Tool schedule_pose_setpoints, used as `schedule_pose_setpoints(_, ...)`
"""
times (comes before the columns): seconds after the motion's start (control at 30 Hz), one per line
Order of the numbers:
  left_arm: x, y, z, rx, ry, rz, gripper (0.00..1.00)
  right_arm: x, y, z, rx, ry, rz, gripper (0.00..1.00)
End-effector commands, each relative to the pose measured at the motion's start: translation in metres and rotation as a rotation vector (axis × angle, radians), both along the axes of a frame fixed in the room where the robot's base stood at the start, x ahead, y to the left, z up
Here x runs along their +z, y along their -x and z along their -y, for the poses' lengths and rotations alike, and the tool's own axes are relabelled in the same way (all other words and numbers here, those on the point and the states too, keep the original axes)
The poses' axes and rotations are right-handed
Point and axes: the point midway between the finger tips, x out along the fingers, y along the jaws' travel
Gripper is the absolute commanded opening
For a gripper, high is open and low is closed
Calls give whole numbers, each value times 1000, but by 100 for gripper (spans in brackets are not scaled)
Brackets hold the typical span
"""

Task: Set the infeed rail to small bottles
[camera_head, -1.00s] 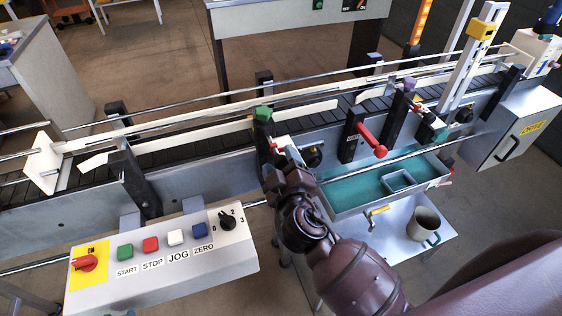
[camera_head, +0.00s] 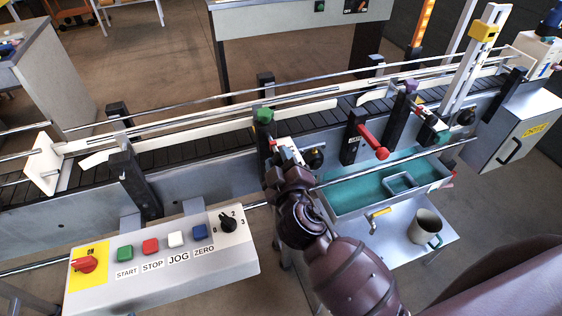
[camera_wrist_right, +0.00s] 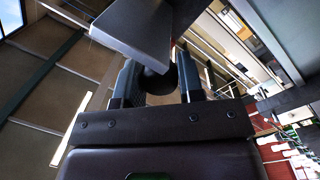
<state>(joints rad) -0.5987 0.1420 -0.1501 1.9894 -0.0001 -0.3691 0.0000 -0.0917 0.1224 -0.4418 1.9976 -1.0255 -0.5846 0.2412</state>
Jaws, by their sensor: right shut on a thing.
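My right gripper (camera_head: 284,158) is low in front of this bracket, at the conveyor's near side. In the right wrist view, its two fingers (camera_wrist_right: 160,82) are shut on a dark round knob (camera_wrist_right: 157,84) beneath a grey block (camera_wrist_right: 140,30). The knob is mostly hidden by the fingers and block. In the head view, my wrist hides the grip. My left gripper is not in view.
A teal-lined tray (camera_head: 350,197) and a mug (camera_head: 425,227) are lower right. The control panel (camera_head: 165,262) with coloured buttons is at lower left.

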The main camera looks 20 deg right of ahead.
Motion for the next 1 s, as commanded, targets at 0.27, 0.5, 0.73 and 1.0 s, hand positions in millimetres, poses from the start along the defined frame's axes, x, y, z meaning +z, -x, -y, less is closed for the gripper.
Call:
schedule_pose_setpoints(0.27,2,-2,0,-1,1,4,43,1,0,0,0,0,1,60)
schedule_pose_setpoints(0.5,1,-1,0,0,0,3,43,0,2,0,0,0,0,60)
schedule_pose_setpoints(0.73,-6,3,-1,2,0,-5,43,-2,26,-2,-1,-2,-2,60)
schedule_pose_setpoints(1.0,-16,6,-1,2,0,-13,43,-2,70,-5,1,-2,-2,60)
